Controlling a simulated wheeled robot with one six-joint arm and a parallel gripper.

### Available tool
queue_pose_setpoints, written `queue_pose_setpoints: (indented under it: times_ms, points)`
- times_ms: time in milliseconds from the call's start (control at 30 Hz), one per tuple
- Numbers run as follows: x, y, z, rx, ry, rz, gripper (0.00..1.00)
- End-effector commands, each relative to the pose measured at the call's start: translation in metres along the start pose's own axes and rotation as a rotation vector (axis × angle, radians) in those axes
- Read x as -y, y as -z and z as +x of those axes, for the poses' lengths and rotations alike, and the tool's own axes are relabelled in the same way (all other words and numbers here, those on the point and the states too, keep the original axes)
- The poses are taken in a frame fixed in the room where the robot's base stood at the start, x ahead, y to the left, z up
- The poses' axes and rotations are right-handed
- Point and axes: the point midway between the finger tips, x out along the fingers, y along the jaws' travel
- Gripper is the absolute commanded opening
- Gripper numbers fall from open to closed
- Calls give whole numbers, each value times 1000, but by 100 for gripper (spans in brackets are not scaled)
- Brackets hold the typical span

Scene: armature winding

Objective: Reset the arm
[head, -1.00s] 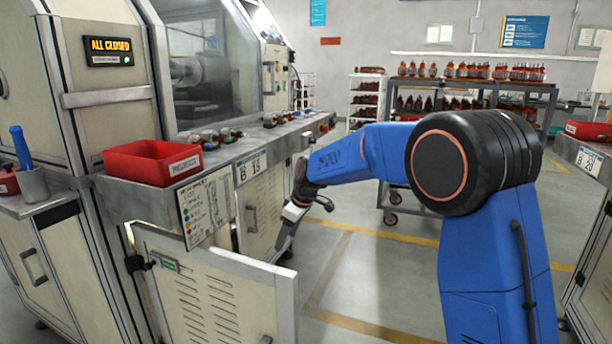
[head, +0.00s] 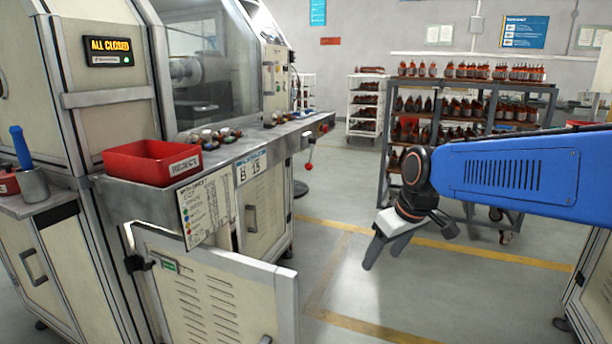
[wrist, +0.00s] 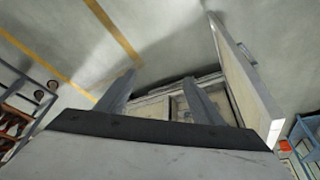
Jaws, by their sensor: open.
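My gripper (head: 384,250) hangs over the open floor to the right of the winding machine, its fingers pointing down and to the left. My blue arm reaches in from the right edge of the head view. The two fingers are apart with nothing between them. In the wrist view the gripper (wrist: 158,95) also shows spread, empty fingers, with floor and a cabinet opening beyond.
The machine's lower cabinet door (head: 212,290) stands open in front. A red bin (head: 152,161) and several small parts lie on the machine's ledge (head: 235,155). A loaded rack (head: 470,85) stands behind my arm. Floor between machine and rack is clear.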

Motion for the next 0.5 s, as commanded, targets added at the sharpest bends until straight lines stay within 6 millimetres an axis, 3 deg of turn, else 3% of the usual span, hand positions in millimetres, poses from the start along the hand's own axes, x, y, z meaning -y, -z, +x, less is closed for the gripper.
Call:
queue_pose_setpoints:
  times_ms: [200, 500]
  points:
    - [-1, -72, -23, -8, -50, 130, 61]
    - [6, -166, -37, -22, -118, 311, 61]
